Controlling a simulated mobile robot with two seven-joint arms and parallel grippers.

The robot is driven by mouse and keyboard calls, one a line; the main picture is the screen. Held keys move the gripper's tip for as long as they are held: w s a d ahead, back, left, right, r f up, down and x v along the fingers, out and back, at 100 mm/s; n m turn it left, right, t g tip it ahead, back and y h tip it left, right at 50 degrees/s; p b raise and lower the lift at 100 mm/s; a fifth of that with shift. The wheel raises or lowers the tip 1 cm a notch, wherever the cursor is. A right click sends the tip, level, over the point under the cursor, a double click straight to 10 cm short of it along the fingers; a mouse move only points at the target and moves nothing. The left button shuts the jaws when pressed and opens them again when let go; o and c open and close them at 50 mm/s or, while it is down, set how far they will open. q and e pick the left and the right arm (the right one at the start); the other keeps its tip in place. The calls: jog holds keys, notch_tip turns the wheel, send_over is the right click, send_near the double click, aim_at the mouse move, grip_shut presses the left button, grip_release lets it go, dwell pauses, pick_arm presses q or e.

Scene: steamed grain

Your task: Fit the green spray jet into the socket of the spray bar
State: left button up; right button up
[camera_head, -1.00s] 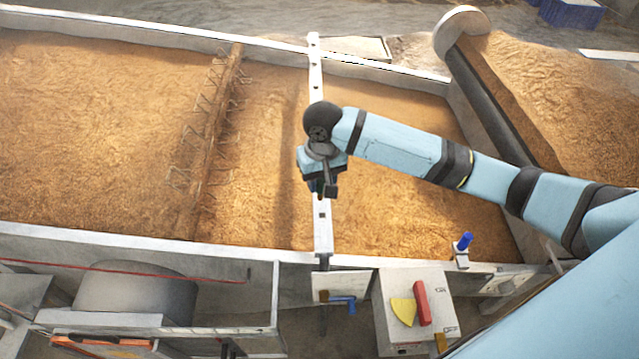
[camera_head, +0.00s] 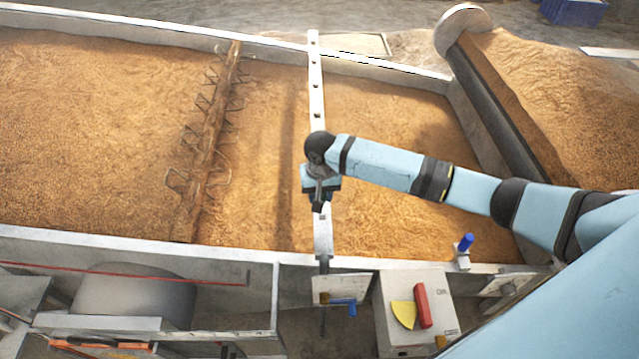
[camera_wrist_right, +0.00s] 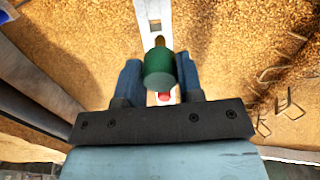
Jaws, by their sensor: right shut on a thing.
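The green spray jet (camera_wrist_right: 159,68) is between the blue fingers of my right gripper (camera_wrist_right: 160,85), which is shut on it. A brass-coloured tip shows at its upper end. The pale spray bar (camera_head: 315,75) crosses the grain bed, with several dark square holes along its top. In the head view my right gripper (camera_head: 319,206) is over the near half of the bar and hides part of it. In the wrist view the bar (camera_wrist_right: 152,12) passes behind the jet. I cannot tell whether the jet touches the bar. A red spot (camera_wrist_right: 164,97) shows below the jet. My left gripper is out of view.
A hooked shaft (camera_head: 212,135) lies across the grain left of the bar. The near trough wall (camera_head: 130,243) carries a blue-capped fitting (camera_head: 464,244). A control box (camera_head: 400,330) with a red handle stands in front. Open grain lies on both sides of the bar.

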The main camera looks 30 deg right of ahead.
notch_tip(320, 180, down, 9)
jog(key=d+b, duration=0.1)
jog(key=b, duration=0.2)
jog(key=shift+w+m, duration=0.35)
jog(key=shift+m, duration=0.05)
dwell(0.7)
jog(key=shift+r, duration=0.1)
jog(key=o, duration=1)
jog(key=shift+r, duration=0.1)
notch_tip(320, 180, up, 14)
jog(key=shift+f, duration=0.2)
